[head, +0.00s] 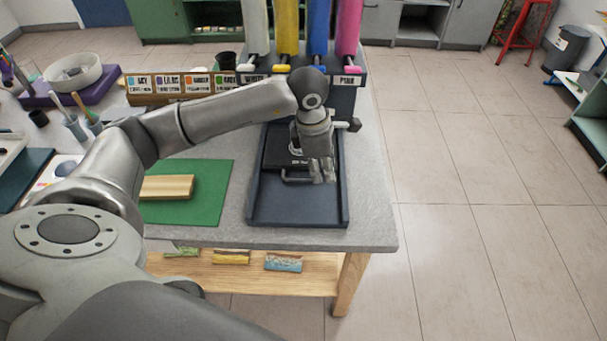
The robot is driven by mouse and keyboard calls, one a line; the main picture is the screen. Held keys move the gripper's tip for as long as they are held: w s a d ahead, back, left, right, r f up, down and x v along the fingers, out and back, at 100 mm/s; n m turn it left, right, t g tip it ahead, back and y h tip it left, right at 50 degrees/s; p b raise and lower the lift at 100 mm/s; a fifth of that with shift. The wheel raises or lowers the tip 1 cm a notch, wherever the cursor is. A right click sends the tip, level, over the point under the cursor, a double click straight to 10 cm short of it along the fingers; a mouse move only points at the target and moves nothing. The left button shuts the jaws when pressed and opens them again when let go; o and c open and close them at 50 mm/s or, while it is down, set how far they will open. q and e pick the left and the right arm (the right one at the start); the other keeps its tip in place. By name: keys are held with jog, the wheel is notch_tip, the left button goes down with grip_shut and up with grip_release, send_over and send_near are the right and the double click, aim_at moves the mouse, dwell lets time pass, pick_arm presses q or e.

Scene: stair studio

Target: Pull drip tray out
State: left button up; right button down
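A dark blue-grey tray (298,212) with a raised rim lies near the front edge of the table, below the paint dispenser (352,97). Within its rim, under my arm, is a dark part with a small white label and a bar handle (297,180); the label is too small to read. My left gripper (323,172) hangs over the right part of the tray, beside the right end of the handle. Its fingers point down and look close together; I cannot tell whether they touch the handle or how far apart they are. My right gripper is not in view.
The dispenser holds upright white, yellow, blue and pink tubes. A green mat (208,211) with a wooden block (167,187) lies left of the tray. A labelled wooden rack (160,101) stands behind. Floor right of the table is clear; a wooden shelf (320,281) sits below.

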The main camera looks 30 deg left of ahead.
pick_arm(q)
jog(key=r+y, duration=0.1)
jog(key=y, duration=0.1)
send_over(304, 179)
jog(key=s+d, duration=0.2)
jog(key=a, duration=0.1)
jog(key=f, duration=0.3)
jog(key=w+f+p, duration=0.1)
jog(key=f, duration=0.3)
jog(key=f+p, duration=0.1)
jog(key=f, duration=0.2)
jog(key=shift+w+a+f, duration=0.2)
jog(key=shift+w+a, duration=0.05)
jog(key=shift+a, duration=0.15)
grip_shut()
